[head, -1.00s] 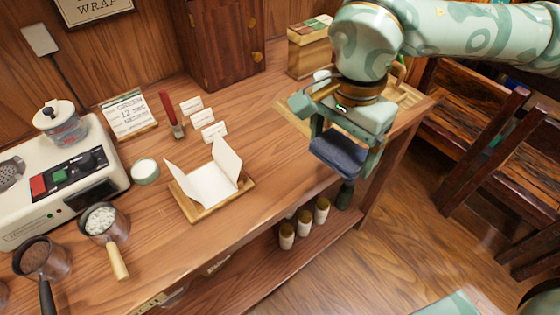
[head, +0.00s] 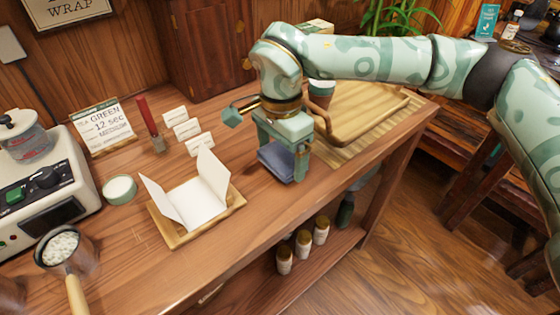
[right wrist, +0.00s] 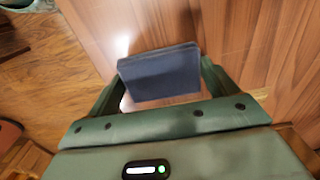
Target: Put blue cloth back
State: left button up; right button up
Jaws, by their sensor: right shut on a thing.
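The blue cloth (head: 277,160) is a folded, dark blue pad. My right gripper (head: 285,158) is shut on it, over the counter (head: 245,240) between the paper-lined tray and the slatted bamboo tray. The cloth also shows between the fingers in the right wrist view (right wrist: 160,72). Whether the cloth touches the counter I cannot tell. My left gripper is not in view.
A wooden tray (head: 177,239) with folded white paper (head: 195,203) stands left of the cloth. The slatted bamboo tray (head: 398,103) lies to the right, partly hidden by my arm. Small white cards (head: 187,129) stand behind. Bare counter lies in front.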

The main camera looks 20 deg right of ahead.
aim_at(281, 156)
notch_tip(281, 156, down, 2)
jog(key=shift+f, duration=0.2)
jog(key=shift+w, duration=0.1)
jog(key=shift+c, duration=0.4)
jog(key=shift+r, duration=0.2)
jog(key=o, duration=0.8)
jog(key=shift+f, duration=0.15)
pick_arm(q)
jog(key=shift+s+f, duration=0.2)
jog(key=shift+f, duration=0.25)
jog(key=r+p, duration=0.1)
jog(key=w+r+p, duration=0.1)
jog(key=p, duration=0.1)
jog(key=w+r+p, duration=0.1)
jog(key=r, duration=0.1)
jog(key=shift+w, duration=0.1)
pick_arm(e)
notch_tip(281, 156, up, 12)
